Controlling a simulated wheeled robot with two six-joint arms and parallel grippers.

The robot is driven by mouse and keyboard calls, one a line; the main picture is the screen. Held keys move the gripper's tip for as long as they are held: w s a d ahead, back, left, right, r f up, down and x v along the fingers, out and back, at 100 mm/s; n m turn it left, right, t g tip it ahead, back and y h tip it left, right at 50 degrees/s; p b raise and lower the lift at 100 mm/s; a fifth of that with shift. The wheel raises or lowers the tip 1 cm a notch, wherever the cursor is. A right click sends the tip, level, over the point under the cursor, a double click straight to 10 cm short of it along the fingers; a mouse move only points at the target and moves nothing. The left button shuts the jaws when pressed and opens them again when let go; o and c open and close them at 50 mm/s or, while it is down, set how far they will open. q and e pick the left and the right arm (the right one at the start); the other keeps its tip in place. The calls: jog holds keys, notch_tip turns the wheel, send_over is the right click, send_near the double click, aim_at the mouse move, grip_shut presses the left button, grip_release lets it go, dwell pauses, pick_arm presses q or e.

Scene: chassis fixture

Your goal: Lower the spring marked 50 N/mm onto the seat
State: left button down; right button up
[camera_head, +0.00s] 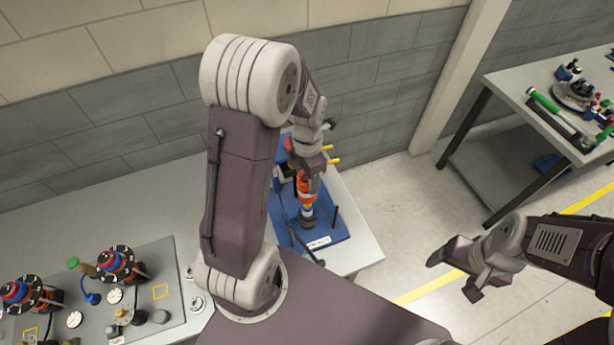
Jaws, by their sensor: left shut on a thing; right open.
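My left gripper (308,168) is above the blue fixture plate (335,232), mostly behind my own arm. It is shut on an orange-red coil-like part (305,186), seemingly the spring, held roughly upright. Its marking cannot be read. Directly below is a dark round post (308,218) with a yellow band near its top, which seems to be the seat. I cannot tell whether the spring touches it. My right gripper (454,276) is open and empty over the floor at the right.
A white label (319,243) is on the plate's front edge, and a dark upright pin (335,215) stands beside the post. A grey panel (170,322) with several gauges and red-blue knobs lies at left. A cluttered bench (510,85) stands at upper right; open floor lies between.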

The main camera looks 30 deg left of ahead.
pick_arm(q)
jog(key=shift+w, duration=0.1)
jog(key=shift+s, duration=0.35)
jog(key=shift+w+f+b, duration=0.1)
jog(key=shift+f+b, duration=1.9)
jog(key=shift+f, duration=0.75)
jog(key=shift+r+p, duration=0.1)
jog(key=shift+p, duration=0.2)
jog(key=shift+f+b, duration=1.75)
jog(key=shift+f, duration=0.65)
jog(key=shift+w, duration=0.1)
